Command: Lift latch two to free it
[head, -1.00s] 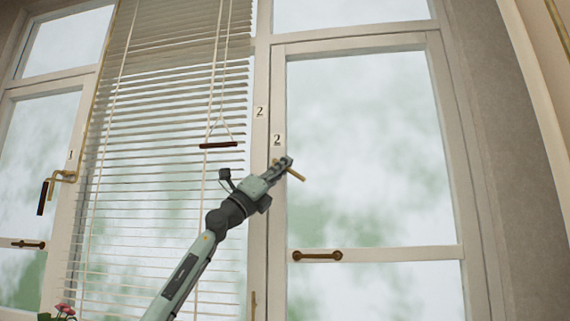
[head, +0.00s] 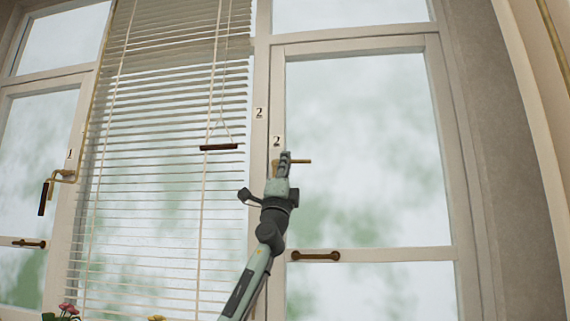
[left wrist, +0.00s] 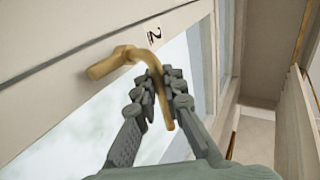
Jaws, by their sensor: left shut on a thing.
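Latch two (head: 302,161) is a brass handle on the white window frame, just below a "2" label (head: 276,141). In the head view its bar sticks out to the right, about level. In the left wrist view the latch (left wrist: 108,65) has a thick stub and a curved arm that runs down between my fingers. My left gripper (head: 285,158) is shut on latch two, and its fingers (left wrist: 167,88) lie on both sides of the arm in the left wrist view. The fingers hide part of the latch. My right gripper is not in view.
A blind (head: 160,130) with a dark pull bar (head: 218,147) hangs left of the latch. A brass handle (head: 315,255) is on the lower rail. Latch one (head: 55,183) is at the far left. Flowers (head: 68,309) show at the bottom left.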

